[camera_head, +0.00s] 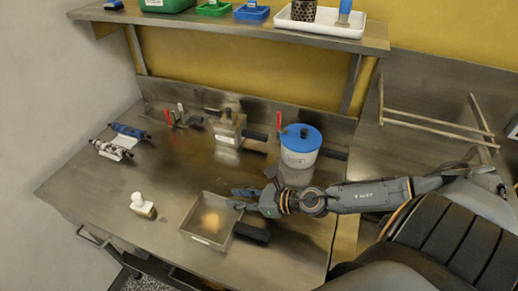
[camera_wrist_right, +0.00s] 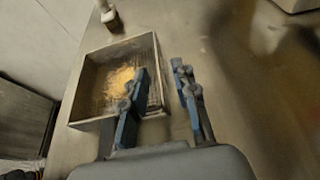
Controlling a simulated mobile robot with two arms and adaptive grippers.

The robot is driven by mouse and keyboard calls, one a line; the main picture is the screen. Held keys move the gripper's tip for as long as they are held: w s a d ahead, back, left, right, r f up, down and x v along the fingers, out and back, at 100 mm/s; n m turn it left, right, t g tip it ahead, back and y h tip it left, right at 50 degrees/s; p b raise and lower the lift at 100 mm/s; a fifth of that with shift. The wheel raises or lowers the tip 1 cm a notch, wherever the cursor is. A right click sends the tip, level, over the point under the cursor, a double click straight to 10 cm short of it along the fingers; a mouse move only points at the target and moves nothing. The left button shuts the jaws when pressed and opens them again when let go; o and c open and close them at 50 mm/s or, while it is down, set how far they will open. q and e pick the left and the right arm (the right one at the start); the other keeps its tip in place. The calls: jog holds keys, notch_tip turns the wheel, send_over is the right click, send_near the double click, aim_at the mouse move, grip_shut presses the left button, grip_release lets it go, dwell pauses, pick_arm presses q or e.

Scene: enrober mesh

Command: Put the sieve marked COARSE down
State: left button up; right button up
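A square metal sieve (camera_head: 190,236) with a dark handle (camera_head: 252,233) sits at the front middle of the bench, with orange-yellow matter inside. It also shows in the right wrist view (camera_wrist_right: 92,80). A small label is on its front wall, too small to read. A second square metal vessel (camera_head: 228,128) with a dark handle stands at the back; I cannot read its label. My right gripper (camera_head: 238,198) is open and empty at the front sieve's back right corner. In the right wrist view (camera_wrist_right: 160,98), one finger overlaps the sieve and the other is outside its right wall.
A white pot with a blue lid (camera_head: 300,138) stands behind my right arm. A white bottle (camera_head: 143,205) stands left of the sieve. Rollers (camera_head: 112,150) lie at the far left. A shelf (camera_head: 230,32) with bins and a white tray (camera_head: 320,27) overhangs the back.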

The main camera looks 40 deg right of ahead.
jog(key=shift+b+v, duration=0.55)
jog(key=shift+v, duration=0.45)
jog(key=shift+s+d+b, duration=0.35)
jog(key=shift+s, duration=0.15)
jog(key=shift+s+d+r+b, duration=0.15)
jog(key=shift+s+r+b, duration=0.2)
jog(key=shift+s+b, duration=0.3)
jog(key=shift+s+d+r, duration=0.1)
jog(key=shift+s+r, duration=0.05)
jog(key=shift+r, duration=0.1)
jog(key=shift+p+v, duration=0.7)
jog(key=shift+v, duration=0.55)
